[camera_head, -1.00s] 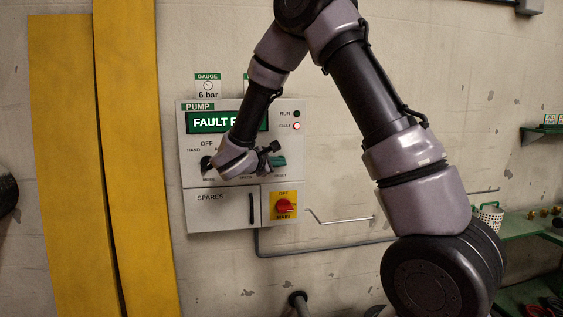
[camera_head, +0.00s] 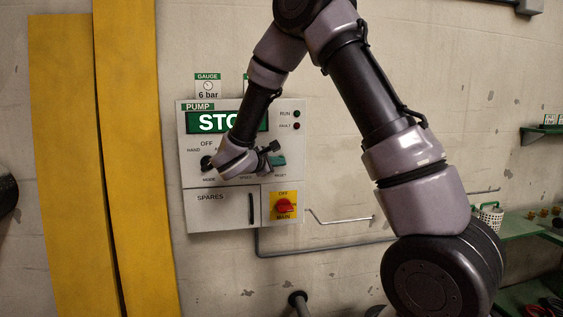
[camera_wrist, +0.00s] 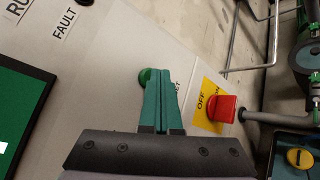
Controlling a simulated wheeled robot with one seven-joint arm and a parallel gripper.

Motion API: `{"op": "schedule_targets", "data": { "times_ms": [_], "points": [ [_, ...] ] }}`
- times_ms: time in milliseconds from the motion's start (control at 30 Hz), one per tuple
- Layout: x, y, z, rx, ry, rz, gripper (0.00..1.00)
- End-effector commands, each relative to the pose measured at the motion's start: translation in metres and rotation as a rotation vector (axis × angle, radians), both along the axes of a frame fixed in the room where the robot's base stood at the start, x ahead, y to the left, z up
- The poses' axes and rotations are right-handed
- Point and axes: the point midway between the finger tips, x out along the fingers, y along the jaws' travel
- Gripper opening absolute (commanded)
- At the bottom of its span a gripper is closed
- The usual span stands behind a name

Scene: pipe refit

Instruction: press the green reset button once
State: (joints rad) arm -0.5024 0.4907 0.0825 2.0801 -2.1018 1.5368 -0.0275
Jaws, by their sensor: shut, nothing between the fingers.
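The green reset button (camera_wrist: 148,77) shows in the wrist view on the grey panel, partly hidden behind the fingertips. My gripper (camera_wrist: 161,74) is shut and empty, with its green fingers together and their tips at the button; I cannot tell whether they touch it. The green display (camera_head: 200,123) reads "STO", with the rest hidden behind my arm. The fault lamp (camera_head: 297,126) is dark red, not bright.
A red main switch (camera_head: 285,206) on a yellow plate sits below the reset area. A spares compartment (camera_head: 215,215) is beside it. Yellow boards (camera_head: 135,170) stand at the left. A green shelf (camera_head: 520,222) is at the right.

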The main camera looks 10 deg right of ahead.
Motion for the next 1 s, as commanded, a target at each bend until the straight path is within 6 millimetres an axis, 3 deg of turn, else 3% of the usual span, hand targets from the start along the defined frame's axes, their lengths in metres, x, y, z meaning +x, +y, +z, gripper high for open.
{"op": "schedule_targets", "data": {
  "times_ms": [233,633,1000],
  "points": [
    [-0.013,0.0,0.0,-0.001,0.001,0.0,0.0],
    [-0.018,0.0,0.0,-0.001,0.001,0.0,0.0],
    [-0.053,0.0,0.001,-0.001,0.0,0.002,0.0]
  ]
}}
